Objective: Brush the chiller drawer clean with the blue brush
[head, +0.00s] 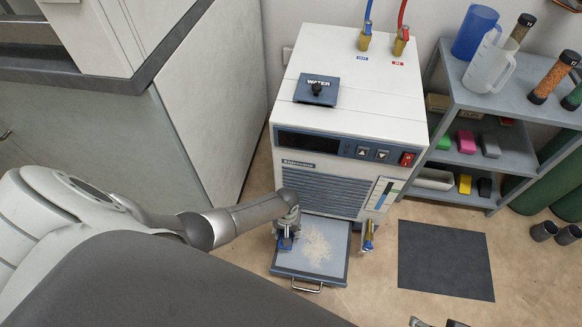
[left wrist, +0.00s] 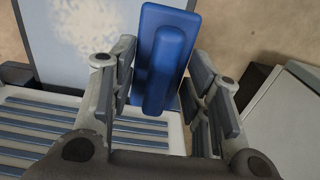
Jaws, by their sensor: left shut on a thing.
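The chiller (head: 335,130) is a white box with a blue-grey front panel. Its drawer (head: 338,275) is pulled out at the bottom front, with a light grey floor and a metal handle. Pale crumbs (head: 316,245) are scattered over the middle of the drawer; they also show in the left wrist view (left wrist: 92,25). My left gripper (head: 288,228) is over the drawer's left side, shut on the blue brush (left wrist: 165,60). The brush's underside is hidden, so contact with the drawer cannot be told. Part of my right gripper (head: 438,323) shows at the bottom edge, mostly cut off.
A dark mat (head: 445,260) lies on the floor right of the drawer. A grey shelf (head: 465,190) with jugs, tubes and coloured blocks stands at right. A cabinet (head: 205,110) stands left of the chiller. A brass valve (head: 368,238) hangs beside the drawer's right edge.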

